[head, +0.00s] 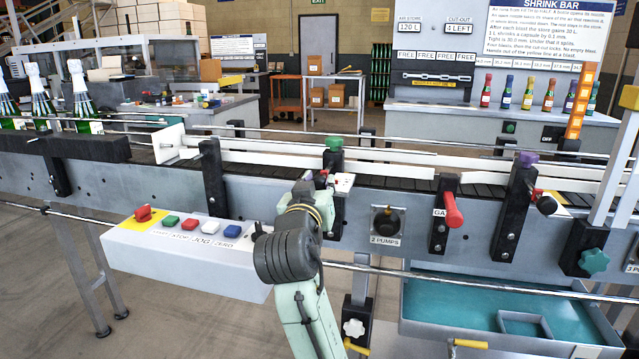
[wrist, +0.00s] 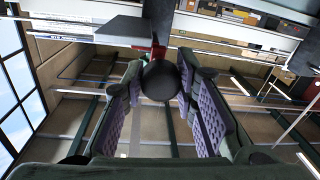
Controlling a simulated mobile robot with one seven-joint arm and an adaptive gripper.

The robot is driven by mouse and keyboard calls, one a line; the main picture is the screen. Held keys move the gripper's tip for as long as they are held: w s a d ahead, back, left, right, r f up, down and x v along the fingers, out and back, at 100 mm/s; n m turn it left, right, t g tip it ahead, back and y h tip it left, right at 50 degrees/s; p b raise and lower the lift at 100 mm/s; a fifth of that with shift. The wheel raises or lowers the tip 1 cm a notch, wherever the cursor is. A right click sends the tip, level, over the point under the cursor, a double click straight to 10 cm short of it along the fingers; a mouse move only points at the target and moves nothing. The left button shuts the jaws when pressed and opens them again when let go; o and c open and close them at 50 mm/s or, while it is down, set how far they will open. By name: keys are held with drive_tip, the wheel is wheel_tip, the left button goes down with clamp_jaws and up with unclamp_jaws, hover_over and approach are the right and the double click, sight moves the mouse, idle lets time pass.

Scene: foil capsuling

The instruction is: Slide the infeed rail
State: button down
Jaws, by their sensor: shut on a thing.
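My gripper (wrist: 160,82) is shut on a black ball knob (wrist: 160,76), with a purple ribbed pad on each side in the wrist view. A red part shows just behind the knob. In the head view my gripper (head: 315,195) is at the conveyor's front side, below the green knob (head: 334,143) on a black post; my wrist partly hides it, and its fingers are hard to make out there. White guide rails (head: 390,156) run along both sides of the dark conveyor belt. I cannot tell which one is the infeed rail.
A button box (head: 190,250) stands left of my arm. A red gate handle (head: 453,212) and a post with a purple knob (head: 527,158) are to the right. Foil-topped bottles (head: 40,100) stand at the far left. A teal tray (head: 450,306) lies below.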

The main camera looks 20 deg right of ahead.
drive_tip(key=c, duration=1.2)
unclamp_jaws()
drive_tip(key=shift+c, duration=0.2)
drive_tip(key=v, duration=0.7)
drive_tip(key=shift+s+a, duration=0.15)
drive_tip(key=shift+s, duration=0.05)
